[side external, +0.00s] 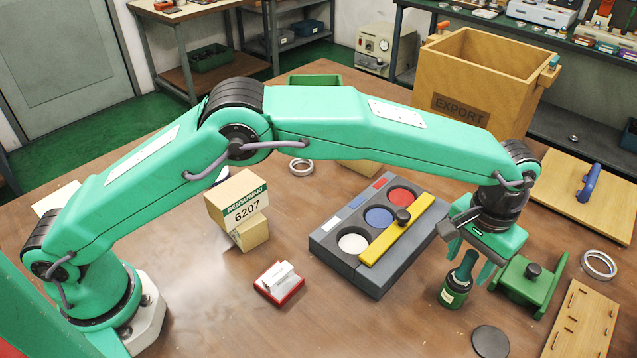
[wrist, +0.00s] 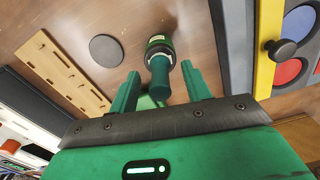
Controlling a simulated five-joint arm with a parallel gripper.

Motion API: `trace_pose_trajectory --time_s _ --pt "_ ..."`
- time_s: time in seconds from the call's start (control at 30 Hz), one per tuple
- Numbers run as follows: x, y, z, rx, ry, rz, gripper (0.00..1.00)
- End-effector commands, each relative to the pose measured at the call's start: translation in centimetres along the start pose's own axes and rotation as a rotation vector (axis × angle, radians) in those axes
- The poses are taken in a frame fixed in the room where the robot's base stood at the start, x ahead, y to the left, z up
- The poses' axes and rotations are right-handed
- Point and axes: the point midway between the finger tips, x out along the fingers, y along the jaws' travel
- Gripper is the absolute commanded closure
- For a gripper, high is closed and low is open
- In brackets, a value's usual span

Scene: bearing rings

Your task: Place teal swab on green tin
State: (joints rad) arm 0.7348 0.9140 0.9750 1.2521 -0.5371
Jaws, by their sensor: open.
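The green tin (side external: 454,294) is a small dark green round container with a pale label, standing on the table. It also shows in the wrist view (wrist: 158,42). The teal swab (side external: 465,264), a dark teal handle, rises from the top of the tin, leaning slightly right. In the wrist view, the swab (wrist: 160,78) appears between my two fingers. In the wrist view, my gripper (wrist: 160,71) shows a gap on each side of the swab. The swab's lower end is hidden.
A grey tray (side external: 330,240) with white, blue and red discs and a yellow bar (side external: 398,229) lies left. A green block with a black knob (side external: 532,282) is close on the right. A black disc (side external: 491,341) and slotted wooden board (side external: 582,330) lie in front.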

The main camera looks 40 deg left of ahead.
Motion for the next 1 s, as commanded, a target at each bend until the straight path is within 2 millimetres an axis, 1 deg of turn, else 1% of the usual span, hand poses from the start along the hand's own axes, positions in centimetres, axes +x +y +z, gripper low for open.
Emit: trace_pose_trajectory --time_s 0.53,0.73,1.0 --pt "-8.6 0.0 0.0 0.000 0.003 0.001 0.52" --pt "-10.2 0.0 0.0 0.000 0.001 0.001 0.52" --pt "-10.7 0.0 0.0 0.000 0.000 0.000 0.52"
